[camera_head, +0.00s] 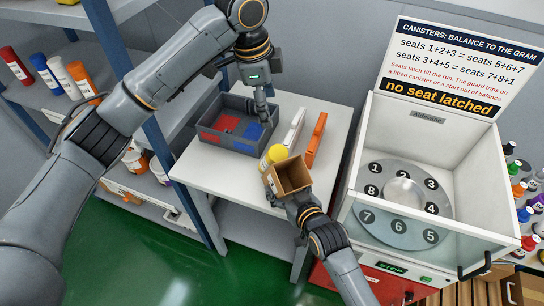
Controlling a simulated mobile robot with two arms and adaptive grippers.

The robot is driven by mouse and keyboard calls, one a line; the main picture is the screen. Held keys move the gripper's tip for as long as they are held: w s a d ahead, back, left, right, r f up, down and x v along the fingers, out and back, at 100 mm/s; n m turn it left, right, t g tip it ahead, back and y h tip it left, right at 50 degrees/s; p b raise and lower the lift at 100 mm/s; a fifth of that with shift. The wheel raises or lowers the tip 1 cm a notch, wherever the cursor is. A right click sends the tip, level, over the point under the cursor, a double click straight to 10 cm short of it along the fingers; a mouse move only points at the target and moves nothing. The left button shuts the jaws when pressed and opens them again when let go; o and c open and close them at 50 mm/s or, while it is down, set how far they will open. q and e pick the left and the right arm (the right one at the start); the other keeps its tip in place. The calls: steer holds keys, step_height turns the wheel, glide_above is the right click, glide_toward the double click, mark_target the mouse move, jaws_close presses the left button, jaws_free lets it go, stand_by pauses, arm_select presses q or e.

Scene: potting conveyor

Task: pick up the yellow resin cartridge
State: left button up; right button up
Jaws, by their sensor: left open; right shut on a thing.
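The yellow resin cartridge (275,154) shows as a yellow round shape near the front of the white table, right behind an open brown box (291,178). Its lower part is partly hidden by the box, and I cannot tell whether the two touch. My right gripper (297,200) is shut on the brown box at the table's front edge; the box's open side shows it empty. My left gripper (264,116) is open, pointing down at the right end of a grey bin, behind the cartridge and apart from it.
The grey bin (212,148) holds red and blue pieces. A white upright piece (293,131) and an orange one (316,140) stand right of it. The numbered-seat machine (352,200) stands to the right, below a sign (462,60). Shelves with bottles are at left.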

mark_target(272, 154)
arm_select(q)
steer(key=f+m, duration=0.1)
steer(key=m, duration=0.1)
steer(key=f+m, duration=0.4)
steer(key=shift+d+f+y, duration=0.15)
steer(key=shift+d+y, duration=0.15)
steer(key=shift+f+m, duration=0.85)
steer(key=shift+m, duration=0.35)
steer(key=f, duration=0.6)
steer(key=shift+w+d+f, duration=0.25)
steer(key=shift+w+d, duration=0.05)
steer(key=shift+d, duration=0.05)
steer(key=shift+w+a+f, duration=0.1)
steer(key=shift+w+f, duration=0.05)
steer(key=shift+f, duration=1.15)
steer(key=shift+w+f, duration=0.1)
steer(key=shift+f, duration=1.2)
steer(key=shift+r, duration=0.1)
jaws_close()
